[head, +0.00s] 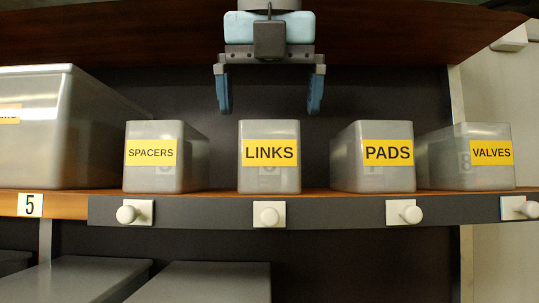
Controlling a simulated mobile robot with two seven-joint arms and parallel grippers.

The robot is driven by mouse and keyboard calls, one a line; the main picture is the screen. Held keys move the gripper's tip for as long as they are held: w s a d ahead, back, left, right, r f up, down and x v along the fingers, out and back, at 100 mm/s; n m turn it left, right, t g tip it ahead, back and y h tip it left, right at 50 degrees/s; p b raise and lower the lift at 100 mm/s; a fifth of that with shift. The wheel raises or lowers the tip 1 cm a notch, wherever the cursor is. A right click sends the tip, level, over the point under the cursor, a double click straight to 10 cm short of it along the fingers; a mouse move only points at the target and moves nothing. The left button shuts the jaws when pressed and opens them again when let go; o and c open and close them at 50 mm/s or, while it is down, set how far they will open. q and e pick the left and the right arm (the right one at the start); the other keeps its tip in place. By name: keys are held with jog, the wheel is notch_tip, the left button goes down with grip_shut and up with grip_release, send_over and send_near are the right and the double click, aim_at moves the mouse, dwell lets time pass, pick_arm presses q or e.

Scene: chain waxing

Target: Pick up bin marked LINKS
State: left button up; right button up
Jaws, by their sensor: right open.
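The bin marked LINKS (269,177) is a translucent grey bin with a yellow label, standing upright on the shelf in the middle of the head view. My right gripper (269,105) points down from the top, open and empty. Its two blue fingers appear above the LINKS bin, one to each side of the bin's top. The fingertips end just above the bin's rim in the picture and do not appear to touch it. My left gripper is not in view.
The bins marked SPACERS (152,178), PADS (387,179) and VALVES (491,179) stand on either side, with gaps around LINKS. A larger bin (30,155) stands far left. White knobs (269,216) line the shelf edge (330,213). A wooden board (130,35) spans above.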

jog(key=w, duration=0.3)
jog(key=shift+w+p, duration=0.2)
jog(key=shift+p, duration=0.2)
jog(key=shift+w+f, duration=0.2)
jog(key=shift+f, duration=0.2)
jog(key=p+x, duration=0.1)
jog(key=x, duration=0.3)
jog(key=shift+w, duration=0.15)
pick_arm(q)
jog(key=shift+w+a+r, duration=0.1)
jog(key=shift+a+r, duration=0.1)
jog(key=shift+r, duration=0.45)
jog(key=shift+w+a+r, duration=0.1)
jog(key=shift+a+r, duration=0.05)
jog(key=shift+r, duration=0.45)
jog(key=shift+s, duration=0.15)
pick_arm(e)
jog(key=shift+s, duration=0.2)
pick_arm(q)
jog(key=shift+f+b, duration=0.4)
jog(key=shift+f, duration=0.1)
pick_arm(e)
jog(key=shift+w+f, duration=0.1)
jog(key=shift+f, duration=0.15)
jog(key=c, duration=0.9)
